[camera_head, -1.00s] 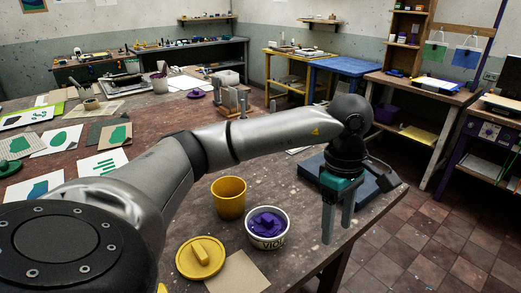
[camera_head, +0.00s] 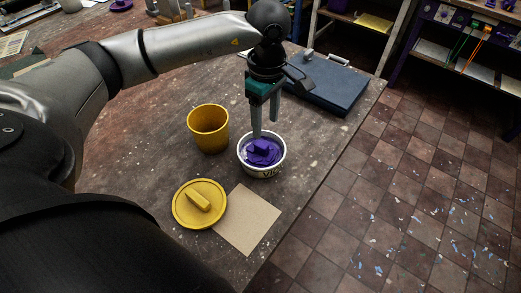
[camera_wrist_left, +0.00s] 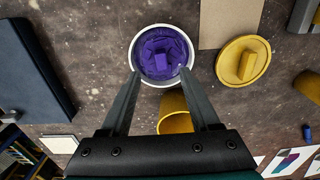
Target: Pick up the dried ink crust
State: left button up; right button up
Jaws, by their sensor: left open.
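The dried ink crust (camera_head: 263,153) is a purple, lumpy mass with a raised block on top. It sits inside a white tub (camera_head: 262,172) with dark lettering on the table. In the left wrist view the crust (camera_wrist_left: 162,50) fills the tub's round opening. My left gripper (camera_head: 265,128) points down over the back part of the tub, open and empty. In the left wrist view its two fingertips (camera_wrist_left: 160,73) lie apart across the near side of the tub's rim. Whether they touch the tub or crust is not clear. My right gripper is not in view.
A yellow cup (camera_head: 208,138) stands left of the tub. A yellow lid (camera_head: 184,206) and a brown card (camera_head: 247,222) lie in front. A dark blue case (camera_head: 338,88) lies at the back right. The table's edge runs along the right.

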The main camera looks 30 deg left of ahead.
aim_at(262, 144)
pick_arm(q)
notch_tip(262, 144, down, 3)
jog(key=shift+r, duration=0.1)
jog(key=f, duration=0.2)
jog(key=a+f, duration=0.1)
jog(key=f, duration=0.1)
jog(key=shift+s+f, duration=0.1)
jog(key=shift+f, duration=0.55)
grip_shut()
dwell(0.9)
